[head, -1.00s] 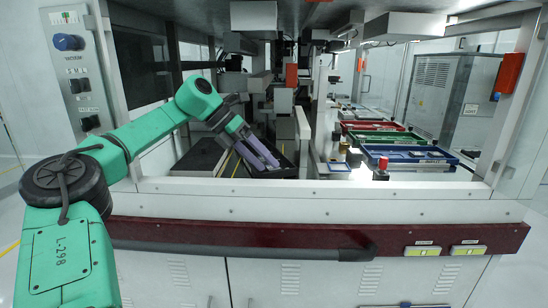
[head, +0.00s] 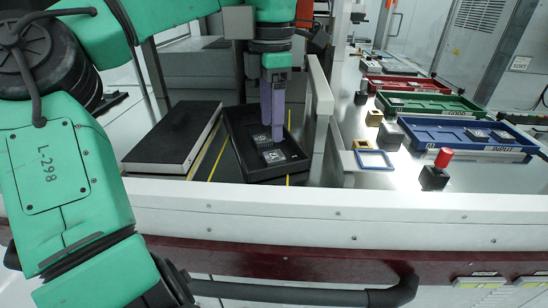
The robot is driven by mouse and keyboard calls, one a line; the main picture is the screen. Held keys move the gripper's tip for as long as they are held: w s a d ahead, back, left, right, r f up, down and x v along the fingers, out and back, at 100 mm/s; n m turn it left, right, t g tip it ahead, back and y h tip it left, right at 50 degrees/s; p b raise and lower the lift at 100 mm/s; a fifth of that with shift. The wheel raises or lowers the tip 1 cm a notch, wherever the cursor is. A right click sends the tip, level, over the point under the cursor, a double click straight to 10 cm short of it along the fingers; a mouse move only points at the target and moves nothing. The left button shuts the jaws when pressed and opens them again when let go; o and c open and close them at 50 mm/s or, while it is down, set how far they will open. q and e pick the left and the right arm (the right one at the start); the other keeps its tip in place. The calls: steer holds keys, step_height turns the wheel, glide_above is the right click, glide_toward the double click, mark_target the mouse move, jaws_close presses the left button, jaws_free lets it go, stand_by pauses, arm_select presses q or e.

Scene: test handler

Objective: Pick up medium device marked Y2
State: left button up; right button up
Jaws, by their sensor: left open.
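My left gripper (head: 272,130) has two purple fingers pointing down into a black open tray (head: 242,162). The fingers are a little apart and look empty. Small dark devices with pale marks lie in that tray: one device (head: 260,139) is beside the fingers, and another device (head: 273,156) is just in front of the fingertips. Their marks are too small to read, so I cannot tell which is Y2. Whether a fingertip touches a device is unclear. My right gripper is not in view.
A closed black tray or lid (head: 172,137) lies left of the open tray. A white partition (head: 319,92) stands close on its right. Further right are blue (head: 420,137), green (head: 385,104) and red (head: 372,83) trays and a red-topped button (head: 442,158). A white ledge (head: 300,215) runs in front.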

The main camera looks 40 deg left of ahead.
mark_target(269, 157)
arm_select(q)
steer(key=f, duration=0.2)
steer(key=f+p, duration=0.1)
steer(key=f, duration=0.1)
steer(key=a+f, duration=0.1)
steer(key=f, duration=0.2)
steer(key=shift+w+p, duration=0.1)
steer(key=shift+p, duration=0.2)
steer(key=shift+f, duration=0.45)
steer(key=shift+d, duration=0.1)
jaws_close()
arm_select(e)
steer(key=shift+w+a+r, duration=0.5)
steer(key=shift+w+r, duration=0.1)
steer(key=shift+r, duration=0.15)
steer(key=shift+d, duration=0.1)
